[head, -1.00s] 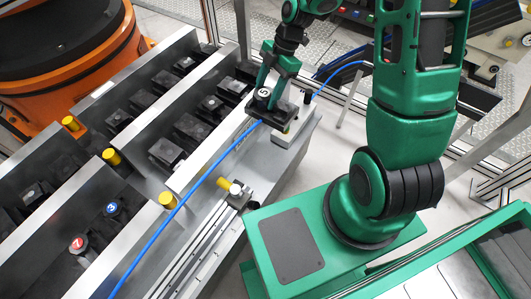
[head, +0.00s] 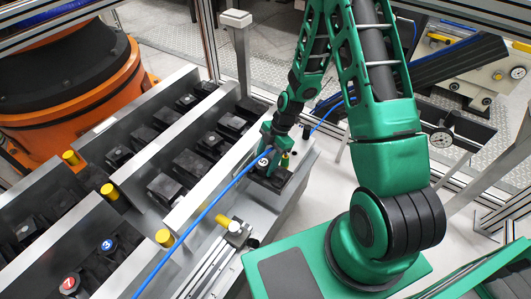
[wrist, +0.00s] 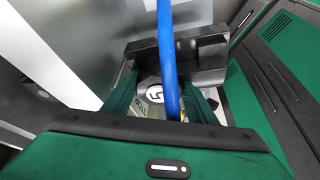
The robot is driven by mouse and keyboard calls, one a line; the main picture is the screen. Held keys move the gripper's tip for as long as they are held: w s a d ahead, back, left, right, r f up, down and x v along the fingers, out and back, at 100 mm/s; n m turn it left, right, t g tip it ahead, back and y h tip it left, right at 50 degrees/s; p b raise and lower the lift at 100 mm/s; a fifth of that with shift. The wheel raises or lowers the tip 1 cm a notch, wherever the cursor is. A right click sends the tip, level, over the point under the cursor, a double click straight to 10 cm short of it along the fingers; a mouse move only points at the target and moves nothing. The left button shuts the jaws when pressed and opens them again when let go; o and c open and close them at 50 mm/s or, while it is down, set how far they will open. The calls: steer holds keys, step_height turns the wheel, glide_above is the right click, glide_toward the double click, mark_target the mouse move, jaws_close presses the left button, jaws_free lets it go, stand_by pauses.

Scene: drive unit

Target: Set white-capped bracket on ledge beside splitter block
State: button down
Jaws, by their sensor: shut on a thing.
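My gripper (head: 268,158) is shut on the white-capped bracket (head: 264,162), a dark piece with a round, numbered white cap. In the wrist view the white cap (wrist: 155,94) shows between my two green fingers. The bracket is over or on the grey ledge (head: 292,189) at the end of the long drive unit; I cannot tell whether it touches. A black block (wrist: 200,55) lies just beyond the cap in the wrist view. I cannot tell whether it is the splitter block or part of the bracket. The blue cable hides part of the cap's right side.
The blue cable (head: 205,213) runs diagonally past my gripper. A small dark knob (head: 308,131) stands behind the ledge. Long troughs with several black blocks, yellow cylinders (head: 165,238) and red and blue numbered caps fill the left. Pale floor lies right of the ledge.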

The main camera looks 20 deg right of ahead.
steer(key=shift+f, duration=5.7)
steer(key=c, duration=0.7)
jaws_free()
steer(key=shift+c, duration=0.2)
